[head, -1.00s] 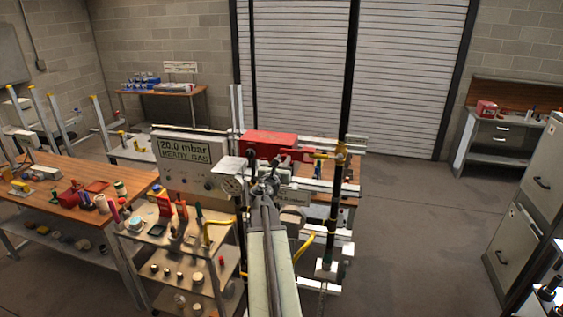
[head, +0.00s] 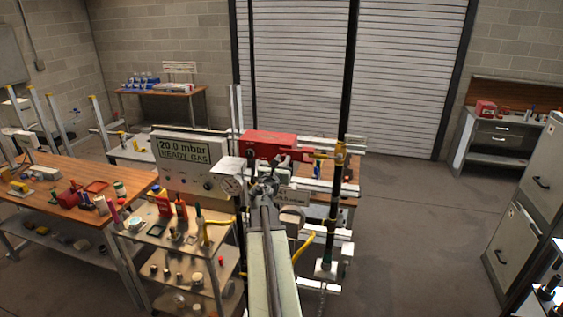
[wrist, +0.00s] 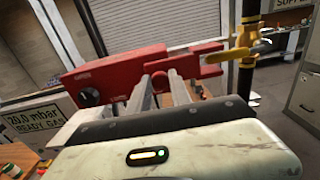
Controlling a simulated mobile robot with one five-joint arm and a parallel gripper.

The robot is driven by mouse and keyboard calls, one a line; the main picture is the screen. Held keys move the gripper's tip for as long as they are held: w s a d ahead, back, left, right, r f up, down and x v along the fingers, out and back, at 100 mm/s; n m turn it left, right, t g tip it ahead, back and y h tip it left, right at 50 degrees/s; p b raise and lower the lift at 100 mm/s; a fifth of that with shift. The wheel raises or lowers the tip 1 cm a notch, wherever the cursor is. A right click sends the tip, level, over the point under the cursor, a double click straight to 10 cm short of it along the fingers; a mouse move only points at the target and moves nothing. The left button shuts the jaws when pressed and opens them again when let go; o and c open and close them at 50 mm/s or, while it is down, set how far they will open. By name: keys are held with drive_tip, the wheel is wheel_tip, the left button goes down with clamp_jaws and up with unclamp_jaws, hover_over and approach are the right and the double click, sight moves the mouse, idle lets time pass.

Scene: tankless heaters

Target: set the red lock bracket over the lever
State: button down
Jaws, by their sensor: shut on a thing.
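The red lock bracket (head: 268,143) is a long red piece with a bulky left body and a narrower right end. In the wrist view the bracket (wrist: 120,72) lies across the picture, with a dark round knob at its left. My gripper (wrist: 160,80) is shut on its middle; it also shows in the head view (head: 283,161). The yellow lever (wrist: 258,48) is on the dark upright pipe, right of the bracket; it also shows in the head view (head: 330,154). The bracket's slotted right end is at the lever's left tip. I cannot tell whether it overlaps or touches.
The dark pipe (head: 345,110) rises on the right. A cluttered cart (head: 140,238) is at lower left. Open floor lies to the right.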

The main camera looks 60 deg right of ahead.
drive_tip(key=shift+s, duration=0.15)
drive_tip(key=c, duration=1.2)
unclamp_jaws()
